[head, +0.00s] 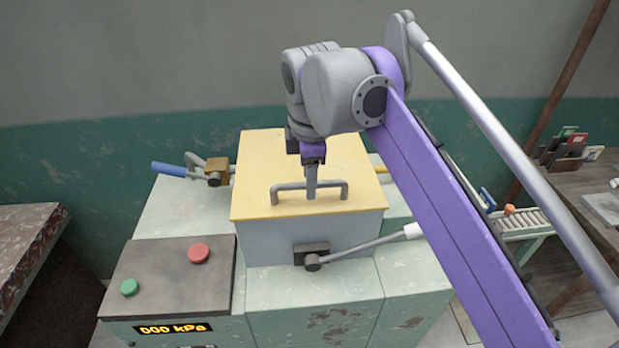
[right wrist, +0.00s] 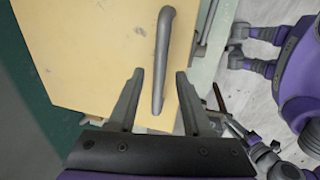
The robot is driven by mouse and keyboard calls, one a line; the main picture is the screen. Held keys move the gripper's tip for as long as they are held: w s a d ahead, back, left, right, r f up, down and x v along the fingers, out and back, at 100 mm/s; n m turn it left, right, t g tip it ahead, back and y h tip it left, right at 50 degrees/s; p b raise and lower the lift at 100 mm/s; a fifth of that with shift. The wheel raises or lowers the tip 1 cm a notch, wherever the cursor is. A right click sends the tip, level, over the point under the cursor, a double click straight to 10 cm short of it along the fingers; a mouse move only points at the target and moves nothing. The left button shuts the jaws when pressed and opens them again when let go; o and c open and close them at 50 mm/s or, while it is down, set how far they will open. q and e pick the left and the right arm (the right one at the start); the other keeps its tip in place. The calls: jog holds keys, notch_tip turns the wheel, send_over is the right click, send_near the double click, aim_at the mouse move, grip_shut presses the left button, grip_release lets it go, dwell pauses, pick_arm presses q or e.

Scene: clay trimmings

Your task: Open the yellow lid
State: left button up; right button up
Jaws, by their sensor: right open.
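The yellow lid (head: 262,160) lies flat and closed on top of a grey box-shaped chamber (head: 270,245). A grey bar handle (head: 332,190) stands up near the lid's front edge. My right gripper (head: 311,192) points down at the middle of this handle, with its arm coming in from the right. In the right wrist view the gripper (right wrist: 159,80) is open, and the handle (right wrist: 163,60) runs lengthwise between its two fingers, with gaps on both sides. The lid (right wrist: 90,50) shows below the fingers. My left gripper is not seen in the head view.
A lever with a white grip (head: 412,231) sticks out at the chamber's front. A blue-handled clamp (head: 169,169) sits left of the lid. A control panel (head: 170,275) with green and red buttons is at front left. A wall (head: 180,60) stands behind the machine.

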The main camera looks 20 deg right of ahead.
jog(key=shift+c, duration=0.2)
grip_shut()
dwell(1.3)
